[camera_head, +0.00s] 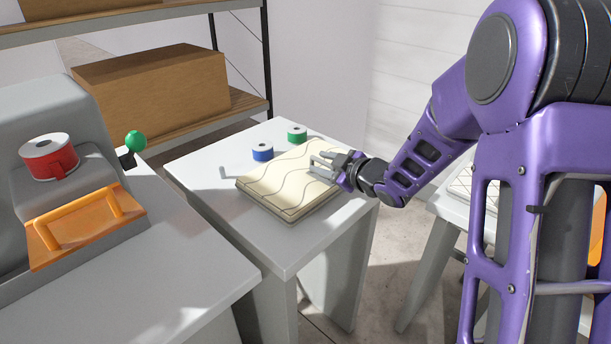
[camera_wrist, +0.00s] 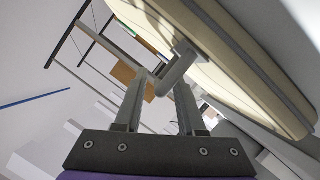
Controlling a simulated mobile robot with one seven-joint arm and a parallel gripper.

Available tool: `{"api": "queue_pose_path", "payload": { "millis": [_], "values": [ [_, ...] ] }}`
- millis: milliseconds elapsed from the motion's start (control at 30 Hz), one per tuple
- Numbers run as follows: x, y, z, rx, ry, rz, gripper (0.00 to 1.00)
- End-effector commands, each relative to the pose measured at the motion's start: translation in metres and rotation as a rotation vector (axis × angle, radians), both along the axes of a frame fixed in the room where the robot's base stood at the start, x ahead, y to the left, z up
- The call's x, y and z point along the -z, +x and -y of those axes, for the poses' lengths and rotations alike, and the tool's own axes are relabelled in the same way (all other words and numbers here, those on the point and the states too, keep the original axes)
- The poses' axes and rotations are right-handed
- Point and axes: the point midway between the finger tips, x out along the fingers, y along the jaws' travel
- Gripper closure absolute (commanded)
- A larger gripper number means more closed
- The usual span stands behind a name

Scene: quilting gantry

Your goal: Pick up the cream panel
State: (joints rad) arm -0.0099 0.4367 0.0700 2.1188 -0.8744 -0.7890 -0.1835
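The cream panel (camera_head: 276,182) is a thick, square pad with dark wavy lines on top. It lies flat on the white table (camera_head: 222,207) in the middle of the head view. In the wrist view the layered edge of the cream panel (camera_wrist: 262,88) crosses the upper right, close to the open fingers (camera_wrist: 165,82). I see nothing held between them. Whether a finger touches the panel, I cannot tell.
A blue spool (camera_head: 262,152) and a green spool (camera_head: 297,133) stand behind the panel. At left is a grey machine with a red spool (camera_head: 48,157) and an orange handled plate (camera_head: 86,226). A cardboard box (camera_head: 155,90) sits on the shelf behind. Another white table stands at right.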

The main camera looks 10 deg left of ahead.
Motion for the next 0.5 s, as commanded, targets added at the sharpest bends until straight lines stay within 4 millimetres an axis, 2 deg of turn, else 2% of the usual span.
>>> {"api": "queue_pose_path", "payload": {
  "millis": [33,200,500],
  "values": [
    [-0.0001,-0.0001,0.0002,0.0,0.0,0.0,0.72],
    [-0.0001,-0.0001,0.0003,0.0,0.0,0.0,1.0],
    [0.0,-0.0002,0.0002,0.0,0.0,0.0,1.0]
  ]
}}
